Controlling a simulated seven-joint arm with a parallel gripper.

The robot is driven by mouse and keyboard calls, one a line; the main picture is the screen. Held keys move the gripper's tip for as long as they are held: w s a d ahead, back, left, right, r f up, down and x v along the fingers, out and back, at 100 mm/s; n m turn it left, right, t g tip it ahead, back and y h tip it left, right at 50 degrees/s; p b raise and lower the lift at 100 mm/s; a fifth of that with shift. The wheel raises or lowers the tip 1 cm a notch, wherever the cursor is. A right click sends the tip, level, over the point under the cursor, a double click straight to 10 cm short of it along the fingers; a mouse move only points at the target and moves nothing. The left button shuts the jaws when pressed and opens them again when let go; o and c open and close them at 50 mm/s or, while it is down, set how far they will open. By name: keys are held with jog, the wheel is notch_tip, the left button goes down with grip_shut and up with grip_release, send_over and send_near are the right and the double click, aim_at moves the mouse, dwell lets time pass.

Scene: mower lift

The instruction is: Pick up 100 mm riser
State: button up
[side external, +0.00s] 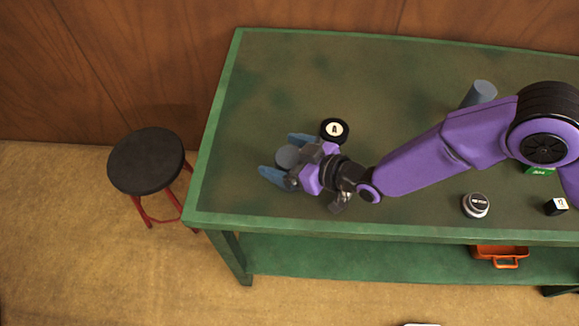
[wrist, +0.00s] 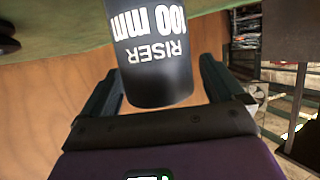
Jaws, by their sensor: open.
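The 100 mm riser (wrist: 152,58) is a dark grey cylinder with white lettering, which appears upside down in the wrist view. It stands between the two fingers of my gripper (wrist: 160,72), with visible gaps at both sides. In the side view the riser's round grey top (side external: 288,156) shows between the blue fingers of my gripper (side external: 280,158), near the left end of the green bench (side external: 262,85). My gripper is open around it. The riser's lower part is hidden by the gripper in the side view.
A black disc marked A (side external: 334,130) lies close behind my gripper. Another blue-grey cylinder (side external: 481,93) stands farther back right. A silver-and-black round piece (side external: 476,205) and a small black block (side external: 557,207) sit at the front right. A black stool (side external: 147,160) stands left of the bench.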

jog(key=shift+w+a+f, duration=0.15)
jog(key=shift+w+a, duration=0.05)
jog(key=shift+a, duration=0.1)
jog(key=c, duration=1.2)
jog(key=shift+c, duration=0.5)
